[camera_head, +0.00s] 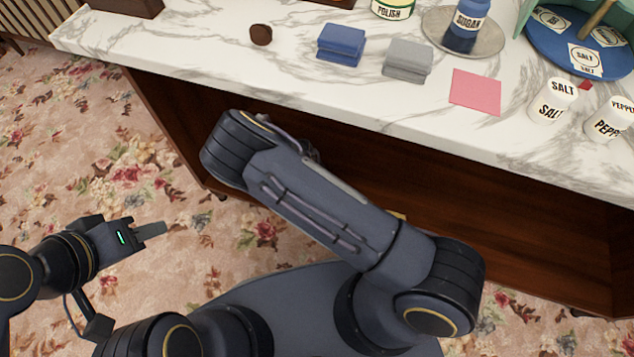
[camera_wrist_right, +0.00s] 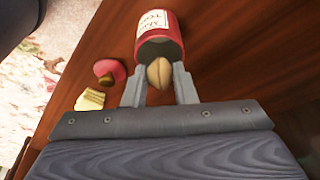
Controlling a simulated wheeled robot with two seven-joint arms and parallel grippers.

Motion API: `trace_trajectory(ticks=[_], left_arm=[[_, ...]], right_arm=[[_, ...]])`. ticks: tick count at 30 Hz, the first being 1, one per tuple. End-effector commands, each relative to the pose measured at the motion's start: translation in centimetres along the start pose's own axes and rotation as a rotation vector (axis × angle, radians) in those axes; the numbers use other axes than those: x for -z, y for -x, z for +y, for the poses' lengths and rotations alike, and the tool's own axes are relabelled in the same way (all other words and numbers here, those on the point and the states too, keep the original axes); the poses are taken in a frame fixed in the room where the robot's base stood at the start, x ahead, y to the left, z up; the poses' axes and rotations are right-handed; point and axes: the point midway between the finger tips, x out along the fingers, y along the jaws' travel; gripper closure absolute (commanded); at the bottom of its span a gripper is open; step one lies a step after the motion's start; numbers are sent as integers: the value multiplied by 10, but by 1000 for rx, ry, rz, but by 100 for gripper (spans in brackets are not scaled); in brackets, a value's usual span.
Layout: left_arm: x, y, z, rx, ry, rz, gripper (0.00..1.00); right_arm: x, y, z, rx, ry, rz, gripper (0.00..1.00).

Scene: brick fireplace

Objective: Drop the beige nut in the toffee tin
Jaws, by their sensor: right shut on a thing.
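The beige nut (camera_wrist_right: 158,73) is held between the fingertips of my right gripper (camera_wrist_right: 158,86), which is shut on it. A red tin (camera_wrist_right: 172,38) with a pale label is just beyond the fingertips in the right wrist view, its dark open mouth facing the nut. The label is too small to read surely, and I cannot tell whether nut and tin touch. In the head view, my right arm hides its own gripper and the tin. My left gripper (camera_head: 150,230) is over the flowered carpet, seen side-on, apparently empty; its finger gap is not clear.
A pink-and-brown item (camera_wrist_right: 108,72) and a pale yellow block (camera_wrist_right: 90,98) lie left of the tin on brown wood. Carpet lies open at left.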

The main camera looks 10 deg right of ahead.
Motion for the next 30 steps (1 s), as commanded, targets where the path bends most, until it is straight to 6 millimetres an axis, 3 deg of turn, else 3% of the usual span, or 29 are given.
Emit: trace_trajectory(ticks=[12, 13, 18, 30], left_arm=[[0, -1, 0, 0, 0, 0, 64], [0, -1, 0, 0, 0, 0, 64], [0, -1, 0, 0, 0, 0, 64], [0, -1, 0, 0, 0, 0, 64]], right_arm=[[0, 0, 0, 0, 1, 0, 96], [0, 0, 0, 0, 1, 0, 73], [0, 0, 0, 0, 1, 0, 50], [0, 0, 0, 0, 1, 0, 50]])
